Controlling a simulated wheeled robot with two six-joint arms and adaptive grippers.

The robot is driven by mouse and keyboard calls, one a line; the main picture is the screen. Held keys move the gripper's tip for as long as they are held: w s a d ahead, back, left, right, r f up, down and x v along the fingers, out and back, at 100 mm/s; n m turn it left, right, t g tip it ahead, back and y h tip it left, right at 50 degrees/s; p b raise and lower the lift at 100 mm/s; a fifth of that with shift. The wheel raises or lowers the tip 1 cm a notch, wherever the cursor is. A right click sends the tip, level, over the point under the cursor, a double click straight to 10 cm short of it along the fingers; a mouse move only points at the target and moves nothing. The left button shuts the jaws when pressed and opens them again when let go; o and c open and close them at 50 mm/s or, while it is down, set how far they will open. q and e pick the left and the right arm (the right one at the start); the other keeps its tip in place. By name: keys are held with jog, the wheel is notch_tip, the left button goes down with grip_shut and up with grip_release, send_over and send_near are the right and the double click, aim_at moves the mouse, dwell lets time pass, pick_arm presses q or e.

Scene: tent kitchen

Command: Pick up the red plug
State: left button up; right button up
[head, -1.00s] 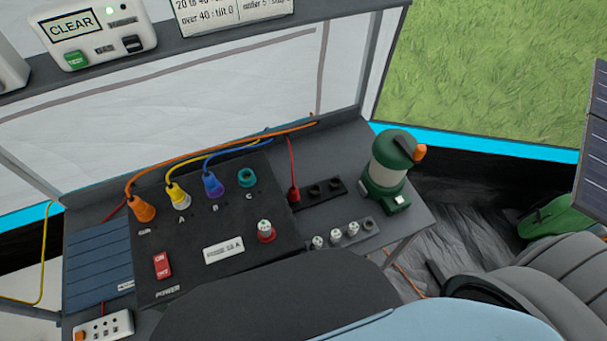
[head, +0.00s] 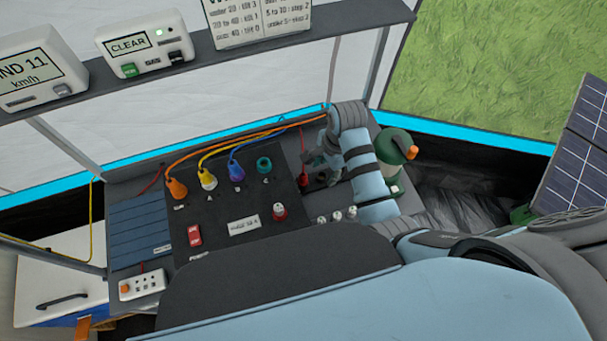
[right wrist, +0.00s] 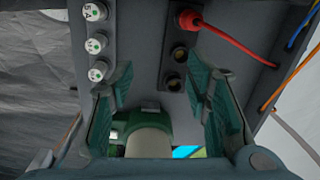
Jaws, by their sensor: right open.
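The red plug (head: 303,180) sits in the black socket strip, to the right of the dark panel. In the right wrist view the red plug (right wrist: 192,20) is at the top, in the end socket, with its red cable running off to the right. My right gripper (head: 319,163) is beside the plug in the head view, just right of it, over the socket strip. In the right wrist view the gripper (right wrist: 163,85) is open and empty. The plug lies beyond its fingertips, not between them. My left gripper is not in view.
The green lantern (head: 393,150) stands behind my right forearm and shows between the fingers in the right wrist view. Several fuse-like white pieces (head: 337,215) stand nearby. Orange, yellow and blue plugs with cables are on the dark panel (head: 215,225).

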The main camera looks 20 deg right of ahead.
aim_at(304, 173)
jog(key=w+a+r+m, duration=0.3)
jog(key=w+r, duration=0.1)
jog(key=r, duration=0.1)
jog(key=shift+m+g, duration=0.3)
jog(key=shift+m, duration=0.1)
jog(key=f+b, duration=0.1)
jog(key=f, duration=0.3)
jog(key=a+f+b, duration=0.1)
jog(key=f, duration=0.4)
jog(key=a+f+b, duration=0.1)
jog(key=f, duration=0.4)
jog(key=shift+w+b, duration=0.35)
jog(key=shift+w, duration=0.05)
jog(key=shift+c, duration=0.9)
grip_shut()
